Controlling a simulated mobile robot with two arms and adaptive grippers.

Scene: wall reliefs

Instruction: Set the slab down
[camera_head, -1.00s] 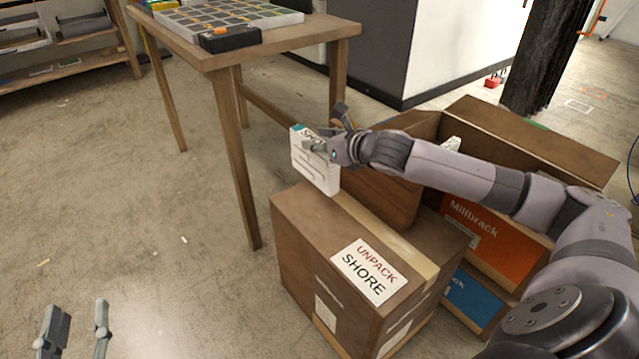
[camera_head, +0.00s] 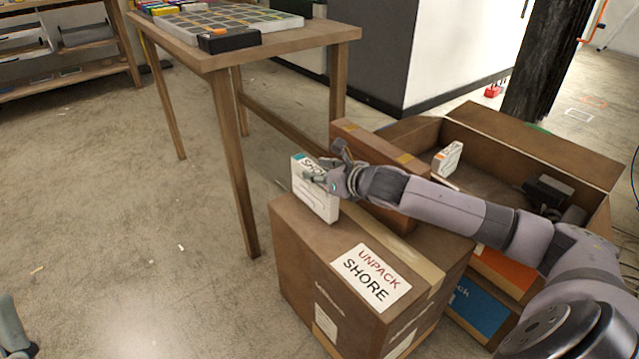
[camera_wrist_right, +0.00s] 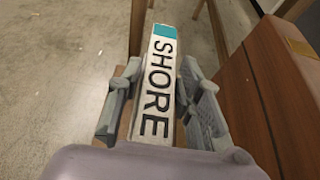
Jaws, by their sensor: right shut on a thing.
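The slab (camera_head: 314,192) is white with a teal corner and upright in the head view, just over the left part of the top of a cardboard box (camera_head: 300,245) labelled "UNPACK SHORE". My right gripper (camera_head: 328,180) is shut on the slab. In the right wrist view the slab's edge (camera_wrist_right: 160,85) reads "SHORE" and sits between my two right fingers (camera_wrist_right: 158,105). I cannot tell whether its lower edge touches the box. Of my left gripper only a grey piece (camera_head: 12,330) shows at the lower left.
A brown upright carton (camera_head: 375,150) stands behind the labelled box. An open box (camera_head: 530,140) at right holds a white piece (camera_head: 448,158) and dark items. A wooden table (camera_head: 290,40) bears a gridded board (camera_head: 225,18).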

